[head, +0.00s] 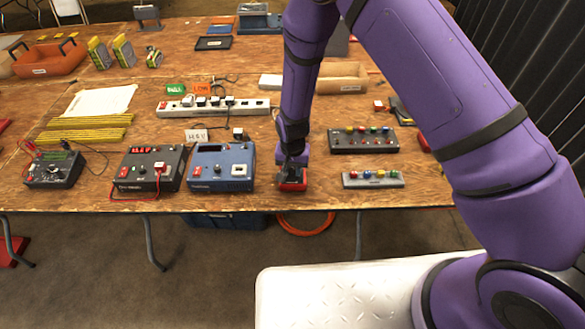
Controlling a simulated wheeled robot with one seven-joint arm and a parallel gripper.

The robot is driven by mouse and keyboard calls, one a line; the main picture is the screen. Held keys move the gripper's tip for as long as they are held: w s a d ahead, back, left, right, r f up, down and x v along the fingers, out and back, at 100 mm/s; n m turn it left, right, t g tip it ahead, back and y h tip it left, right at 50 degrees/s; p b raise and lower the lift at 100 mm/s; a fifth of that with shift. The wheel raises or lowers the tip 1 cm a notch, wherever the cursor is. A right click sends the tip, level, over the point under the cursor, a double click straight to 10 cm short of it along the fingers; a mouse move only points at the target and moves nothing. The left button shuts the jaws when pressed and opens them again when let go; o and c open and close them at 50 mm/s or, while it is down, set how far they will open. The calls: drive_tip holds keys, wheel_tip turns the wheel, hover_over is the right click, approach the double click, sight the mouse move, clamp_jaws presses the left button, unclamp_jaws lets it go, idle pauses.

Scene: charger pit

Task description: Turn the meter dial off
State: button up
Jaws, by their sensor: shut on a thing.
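The dark meter (54,171) lies near the front edge at the far left of the table, with a red lead and a black lead. Its dial is too small for me to read its setting. My gripper (291,178) points down near the table's front edge, well to the right of the meter. It is shut on a small red thing (293,186), which is partly hidden by the fingers. I cannot tell whether the red thing rests on the table.
A black charger (149,169) and a blue charger (221,168) stand between the meter and my gripper. A power strip (213,107) lies behind them. To the right are a black button box (363,140) and a grey button strip (373,180). Yellow rulers (82,128) lie behind the meter.

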drive_tip(key=n, duration=0.5)
drive_tip(key=shift+n, duration=0.3)
drive_tip(key=n, duration=0.9)
drive_tip(key=shift+n, duration=2.4)
drive_tip(key=o, duration=0.9)
